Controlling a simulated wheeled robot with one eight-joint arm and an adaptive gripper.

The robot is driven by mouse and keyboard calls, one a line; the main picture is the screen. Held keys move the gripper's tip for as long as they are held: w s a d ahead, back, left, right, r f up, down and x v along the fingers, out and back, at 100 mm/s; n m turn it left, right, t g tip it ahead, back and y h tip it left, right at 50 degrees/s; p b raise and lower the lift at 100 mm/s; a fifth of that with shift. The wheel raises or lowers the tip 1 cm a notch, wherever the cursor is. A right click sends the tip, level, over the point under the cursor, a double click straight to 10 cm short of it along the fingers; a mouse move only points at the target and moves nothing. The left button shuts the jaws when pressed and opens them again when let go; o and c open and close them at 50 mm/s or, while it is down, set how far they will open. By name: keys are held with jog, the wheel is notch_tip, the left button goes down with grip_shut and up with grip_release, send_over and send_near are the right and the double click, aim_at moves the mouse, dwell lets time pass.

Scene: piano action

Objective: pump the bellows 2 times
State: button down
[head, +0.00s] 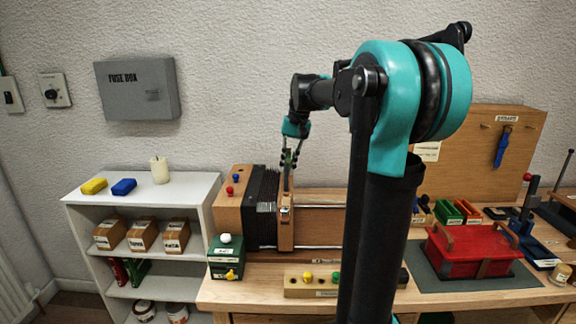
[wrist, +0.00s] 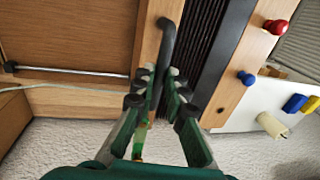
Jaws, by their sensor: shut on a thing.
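The bellows (head: 262,200) are a black pleated block between a fixed wooden end at the left and an upright wooden board (head: 286,222) at the right. The pleats also show in the wrist view (wrist: 207,45) as a dark band. A dark bar handle (wrist: 167,42) stands on the wooden board (wrist: 147,40). My gripper (head: 289,160) is at the top of this board, reaching in from above. In the wrist view, my gripper (wrist: 160,85) has its green fingers on both sides of the handle, shut on it. The fingers hide the handle's lower end.
A metal rod (wrist: 60,69) runs beside the board. A green box (head: 226,262) stands in front of the bellows. A strip with coloured buttons (head: 318,286) lies at the bench front. A white shelf (head: 195,186) is at the left; a red box (head: 470,256) is at the right.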

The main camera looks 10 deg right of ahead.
jog(key=shift+d, duration=0.1)
jog(key=s+d, duration=0.2)
jog(key=d, duration=0.9)
jog(key=s+d, duration=0.2)
jog(key=d, duration=1)
jog(key=shift+s+d, duration=0.25)
jog(key=shift+s, duration=0.1)
jog(key=c, duration=1.6)
grip_release()
jog(key=shift+a, duration=0.1)
jog(key=shift+o, duration=0.2)
jog(key=shift+r, duration=0.1)
notch_tip(320, 180, up, 12)
jog(key=d, duration=0.2)
jog(key=shift+s+d+f, duration=0.15)
jog(key=shift+s+f, duration=0.05)
jog(key=shift+s, duration=0.05)
